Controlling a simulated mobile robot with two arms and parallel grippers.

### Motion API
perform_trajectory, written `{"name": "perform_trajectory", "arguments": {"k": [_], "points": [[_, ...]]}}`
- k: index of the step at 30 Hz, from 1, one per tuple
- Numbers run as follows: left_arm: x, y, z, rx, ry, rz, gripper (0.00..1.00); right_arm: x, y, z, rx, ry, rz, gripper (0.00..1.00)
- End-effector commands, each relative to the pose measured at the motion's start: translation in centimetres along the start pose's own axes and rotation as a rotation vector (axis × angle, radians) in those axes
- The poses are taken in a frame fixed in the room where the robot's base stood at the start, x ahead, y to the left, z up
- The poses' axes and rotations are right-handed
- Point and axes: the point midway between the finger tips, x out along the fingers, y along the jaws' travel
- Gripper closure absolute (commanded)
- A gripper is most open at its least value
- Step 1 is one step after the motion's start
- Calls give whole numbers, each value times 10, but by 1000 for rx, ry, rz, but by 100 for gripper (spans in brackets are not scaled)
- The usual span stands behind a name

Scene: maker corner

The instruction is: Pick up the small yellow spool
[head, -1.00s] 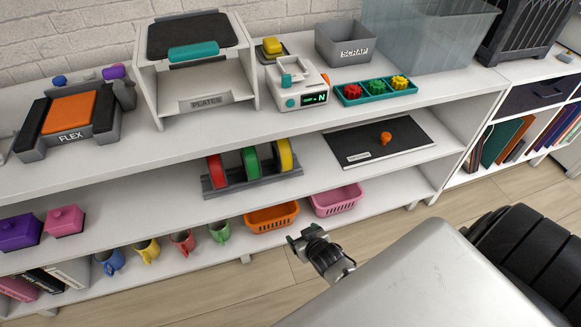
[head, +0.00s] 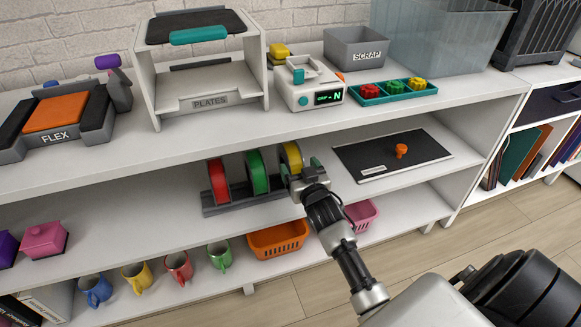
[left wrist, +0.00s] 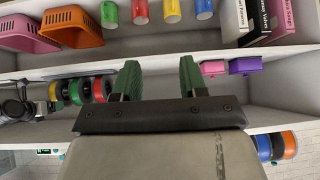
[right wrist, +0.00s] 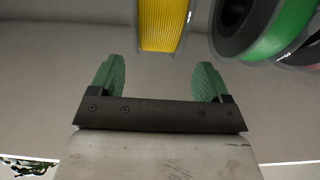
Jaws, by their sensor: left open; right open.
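The small yellow spool (head: 291,157) stands upright at the right end of a dark rack (head: 245,203) on the middle shelf, beside a green spool (head: 256,171) and a red spool (head: 217,180). My right gripper (head: 302,169) is open and empty at its front right, partly covering it. In the right wrist view the yellow spool (right wrist: 162,24) lies just beyond and between the open fingertips (right wrist: 158,75), apart from them. My left gripper (left wrist: 160,78) is open and empty in the left wrist view. It does not show in the head view.
The upper shelf board (head: 190,137) lies above the spools. A black mat (head: 375,166) with an orange knob-like piece (head: 401,151) lies to the right on the middle shelf. Orange (head: 278,240) and pink (head: 361,214) baskets and several mugs stand on the shelf below.

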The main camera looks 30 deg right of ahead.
Motion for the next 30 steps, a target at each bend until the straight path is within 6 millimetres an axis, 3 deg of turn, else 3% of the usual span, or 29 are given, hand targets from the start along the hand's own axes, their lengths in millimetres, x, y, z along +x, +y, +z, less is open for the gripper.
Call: {"name": "perform_trajectory", "arguments": {"k": [7, 19, 30], "points": [[4, 2, -13, 2, 92, 5, 57, 13, 0, 1, -1, 0, -1, 22], [5, 10, -62, 5, 428, 25, 57, 52, 4, 1, -1, -1, -1, 22], [2, 11, -68, 5, 467, 27, 57, 57, 3, 0, 0, -2, -1, 25]]}}
